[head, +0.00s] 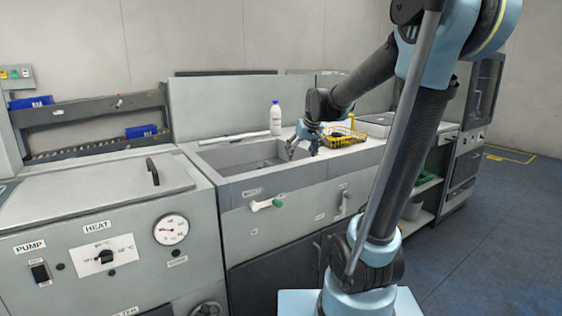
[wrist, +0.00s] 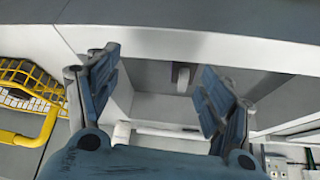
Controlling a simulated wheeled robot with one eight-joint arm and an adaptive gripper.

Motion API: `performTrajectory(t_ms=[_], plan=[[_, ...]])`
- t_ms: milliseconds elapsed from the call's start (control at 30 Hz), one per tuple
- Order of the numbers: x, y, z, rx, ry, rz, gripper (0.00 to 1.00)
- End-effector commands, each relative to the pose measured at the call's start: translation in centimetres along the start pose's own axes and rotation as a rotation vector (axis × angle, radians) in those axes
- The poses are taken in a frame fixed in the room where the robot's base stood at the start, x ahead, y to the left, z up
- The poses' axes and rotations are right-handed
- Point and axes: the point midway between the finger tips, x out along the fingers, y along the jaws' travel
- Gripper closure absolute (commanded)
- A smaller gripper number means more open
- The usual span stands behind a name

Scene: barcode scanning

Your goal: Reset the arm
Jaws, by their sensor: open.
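My gripper (head: 301,143) is at the end of my arm, over the right part of the sink (head: 245,157) in the head view. In the wrist view my gripper (wrist: 158,95) shows two blue-grey fingers spread apart, with nothing between them. The sink basin (wrist: 150,90) lies beyond the fingers. My arm reaches out from the right foreground and bends down toward the counter.
A yellow wire basket (head: 343,137) stands on the counter right of my gripper; it shows at the left in the wrist view (wrist: 35,90). A white bottle (head: 275,118) with a blue cap stands behind the sink. A heater unit (head: 100,240) with a gauge stands at left. Floor at right is clear.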

Motion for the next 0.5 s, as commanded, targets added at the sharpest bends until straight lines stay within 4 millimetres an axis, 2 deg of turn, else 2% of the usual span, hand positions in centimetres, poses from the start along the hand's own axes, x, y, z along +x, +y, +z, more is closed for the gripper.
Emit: performTrajectory(t_ms=[33,200,500], plan=[[-0.6,0.5,1.3,0.021,0.004,0.013,0.26],[-2.2,2.0,5.0,0.088,0.016,0.056,0.26],[-4.1,4.2,11.9,0.211,0.043,0.135,0.26]])
